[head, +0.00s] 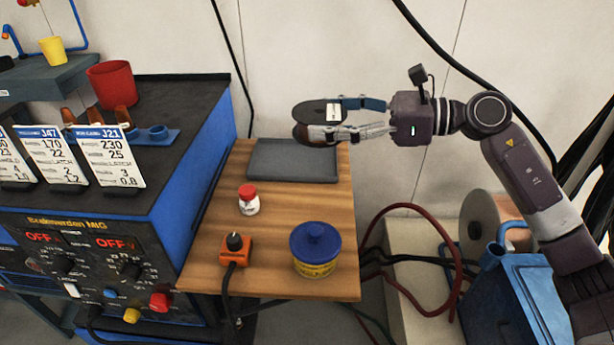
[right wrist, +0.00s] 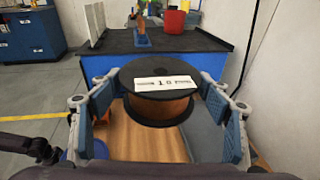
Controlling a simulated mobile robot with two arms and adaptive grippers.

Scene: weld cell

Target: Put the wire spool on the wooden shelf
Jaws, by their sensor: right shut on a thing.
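The wire spool (head: 316,112) has dark flanges, copper-coloured wire and a white label. My right gripper (head: 338,118) is shut on it, with one finger on each side. The spool appears held above the back of the wooden shelf (head: 277,215), over or near a grey tray. The gap below the spool is hard to judge. My left gripper is not in view.
On the shelf are the grey tray (head: 293,161), a red-capped white bottle (head: 249,200), an orange box with a knob (head: 236,250) and a blue-lidded tin (head: 316,249). A blue welding machine (head: 185,165) borders the shelf on the left. Bare wood shows mid-shelf, right of the bottle.

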